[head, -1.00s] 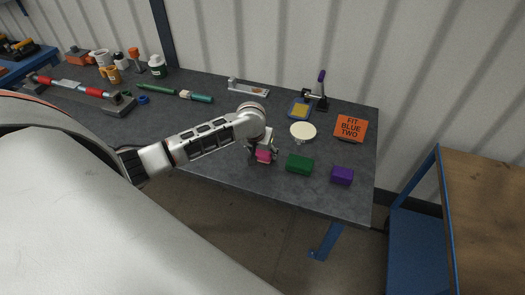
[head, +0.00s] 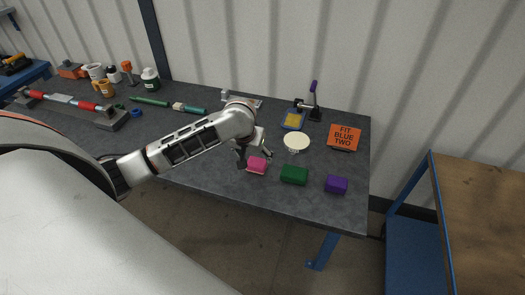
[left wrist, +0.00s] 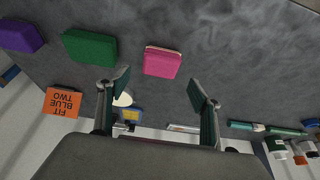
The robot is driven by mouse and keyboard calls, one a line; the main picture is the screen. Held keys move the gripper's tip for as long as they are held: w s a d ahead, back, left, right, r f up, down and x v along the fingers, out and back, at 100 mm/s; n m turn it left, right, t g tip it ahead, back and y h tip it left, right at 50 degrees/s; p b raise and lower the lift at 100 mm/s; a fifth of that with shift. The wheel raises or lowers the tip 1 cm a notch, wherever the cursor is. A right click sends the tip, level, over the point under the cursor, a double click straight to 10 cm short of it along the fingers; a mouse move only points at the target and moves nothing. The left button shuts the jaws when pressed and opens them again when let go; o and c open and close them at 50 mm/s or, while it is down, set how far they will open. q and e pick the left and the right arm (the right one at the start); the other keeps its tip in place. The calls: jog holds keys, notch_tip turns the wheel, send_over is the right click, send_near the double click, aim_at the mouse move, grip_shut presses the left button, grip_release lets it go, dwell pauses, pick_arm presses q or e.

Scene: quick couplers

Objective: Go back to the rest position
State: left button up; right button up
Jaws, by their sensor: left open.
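My left gripper (head: 252,158) is open and empty just above the dark workbench (head: 215,190), next to a pink block (head: 257,165). In the left wrist view the two fingers of the gripper (left wrist: 160,90) stand wide apart, and the pink block (left wrist: 162,62) lies beyond the fingertips, clear of them. A green block (head: 294,175) and a purple block (head: 336,184) lie to the right of the pink one. My right gripper is not in view.
An orange sign reading "FIT BLUE TWO" (head: 345,138), a white round disc (head: 296,143) and a clamp with a purple handle (head: 312,103) stand at the right. Green rods (head: 150,101), a fixture with a red-ended bar (head: 70,103) and several cups and bottles are at the left.

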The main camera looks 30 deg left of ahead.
pick_arm(q)
jog(key=shift+s+r, duration=0.1)
jog(key=shift+r, duration=0.05)
jog(key=s+d+f+m, duration=0.1)
jog(key=s+d, duration=0.1)
jog(key=s+d+f+m, duration=0.1)
jog(key=s+d, duration=0.1)
jog(key=s+d+f+m+t, duration=0.1)
jog(key=s+d+m, duration=0.1)
jog(key=shift+d+f+h, duration=0.15)
jog(key=shift+d+h, duration=0.15)
jog(key=s+a+r+m+t+y, duration=0.1)
jog(key=s+a+r+m+y, duration=0.15)
jog(key=s, duration=0.65)
jog(key=s+a+r+m+t+y, duration=0.15)
jog(key=s+a+m, duration=0.25)
jog(key=s, duration=0.4)
jog(key=d+f+n+t+h, duration=0.2)
jog(key=d+f+h, duration=0.4)
jog(key=d+f, duration=0.8)
notch_tip(320, 180, down, 2)
jog(key=shift+w+f+n, duration=0.2)
jog(key=shift+n, duration=0.65)
jog(key=shift+t, duration=0.25)
